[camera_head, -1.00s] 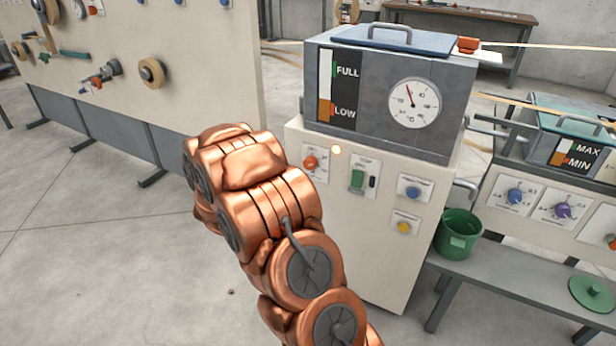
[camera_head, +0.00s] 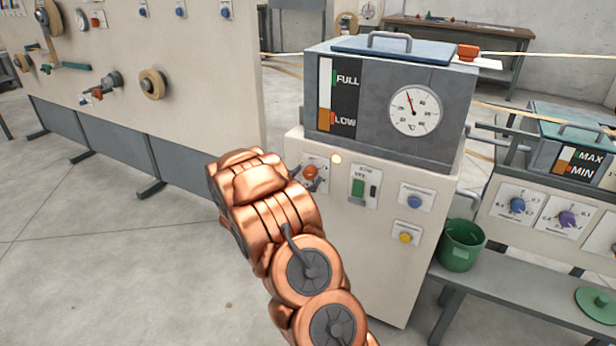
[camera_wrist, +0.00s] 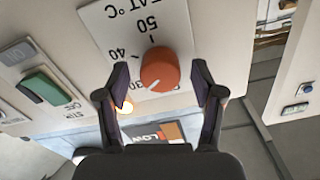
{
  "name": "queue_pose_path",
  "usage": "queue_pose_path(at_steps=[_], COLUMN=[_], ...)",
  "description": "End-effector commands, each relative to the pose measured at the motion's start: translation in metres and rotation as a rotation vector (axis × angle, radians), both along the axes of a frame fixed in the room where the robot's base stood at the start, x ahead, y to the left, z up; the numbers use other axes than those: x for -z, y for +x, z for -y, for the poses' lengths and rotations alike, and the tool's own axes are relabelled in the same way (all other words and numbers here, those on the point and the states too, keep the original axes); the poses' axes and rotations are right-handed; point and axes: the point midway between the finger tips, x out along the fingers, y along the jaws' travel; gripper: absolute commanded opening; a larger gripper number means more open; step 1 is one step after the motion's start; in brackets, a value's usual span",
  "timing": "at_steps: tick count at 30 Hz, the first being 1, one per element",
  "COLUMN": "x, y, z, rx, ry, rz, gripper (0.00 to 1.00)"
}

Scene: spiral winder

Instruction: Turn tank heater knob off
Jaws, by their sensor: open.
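The tank heater knob (camera_head: 310,172) is orange-red, on a white plate on the front of the cream cabinet under the grey tank (camera_head: 390,108). In the wrist view, which is upside down, the knob (camera_wrist: 159,69) has a white pointer line toward the lower left, near the 30 and 40 marks. Its plate reads "°C", with 50 and 40 visible. My gripper (camera_wrist: 160,75) is open, with one dark finger on each side of the knob. Gaps show between fingers and knob. In the head view my copper arm hides part of the cabinet's left side.
A small lit lamp (camera_head: 336,159) is beside the knob plate. A green switch (camera_head: 358,187), a blue button (camera_head: 414,202) and a yellow button (camera_head: 405,238) are to its right. A green bucket (camera_head: 461,246) stands on a low bench at right. Open floor lies at left.

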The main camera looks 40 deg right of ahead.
Motion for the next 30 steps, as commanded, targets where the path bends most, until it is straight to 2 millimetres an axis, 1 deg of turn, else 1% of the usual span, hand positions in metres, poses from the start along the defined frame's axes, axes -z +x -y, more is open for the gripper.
queue_pose_path(at_steps=[5,14,30], x=[0.0004,0.0001,0.0000], y=[0.0021,0.0028,0.0030], z=[0.0076,0.0082,0.0080], rx=[0.000,-0.001,-0.001], ry=[0.001,0.002,0.002], rz=[0.000,0.000,0.000], gripper=[0.67,0.67,0.11])
